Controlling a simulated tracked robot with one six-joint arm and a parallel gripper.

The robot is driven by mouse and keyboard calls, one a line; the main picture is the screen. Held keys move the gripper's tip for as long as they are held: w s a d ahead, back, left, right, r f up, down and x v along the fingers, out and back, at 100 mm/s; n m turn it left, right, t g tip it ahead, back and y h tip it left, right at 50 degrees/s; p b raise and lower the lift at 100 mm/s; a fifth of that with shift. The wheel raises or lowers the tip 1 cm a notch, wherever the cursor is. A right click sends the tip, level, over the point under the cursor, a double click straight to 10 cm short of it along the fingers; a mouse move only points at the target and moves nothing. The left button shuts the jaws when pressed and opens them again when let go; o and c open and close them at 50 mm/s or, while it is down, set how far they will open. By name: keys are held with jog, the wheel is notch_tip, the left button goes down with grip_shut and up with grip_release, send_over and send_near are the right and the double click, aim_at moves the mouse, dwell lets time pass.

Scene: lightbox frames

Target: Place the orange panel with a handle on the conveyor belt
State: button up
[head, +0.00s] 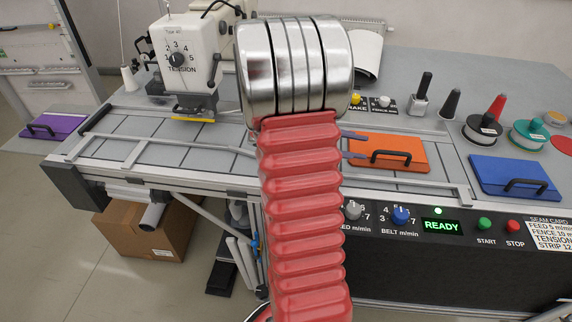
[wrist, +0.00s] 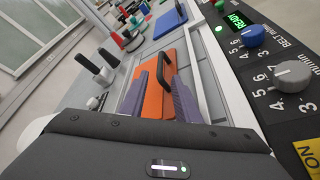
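Whether the fingers touch the panel cannot be told.
A sewing machine (head: 193,50) stands over the belt. A blue panel (head: 505,175) lies right of the orange one and a purple panel (head: 55,125) lies far left. A control panel (head: 440,226) fronts the table.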

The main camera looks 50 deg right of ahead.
jog(key=w+a+r+t+y, duration=0.2)
jog(key=a+t, duration=0.3)
jog(key=a, duration=1)
jog(key=w+a+r+t+y, duration=0.2)
jog(key=w+a+t+y, duration=0.2)
jog(key=a, duration=1.2)
jog(key=w+a+r+t+y, duration=0.2)
jog(key=a+t, duration=0.5)
jog(key=a, duration=0.8)
jog(key=shift+w+a+r+y, duration=0.3)
jog(key=shift+w+y, duration=0.4)
jog(key=shift+y, duration=0.5)
jog(key=shift+s, duration=0.1)
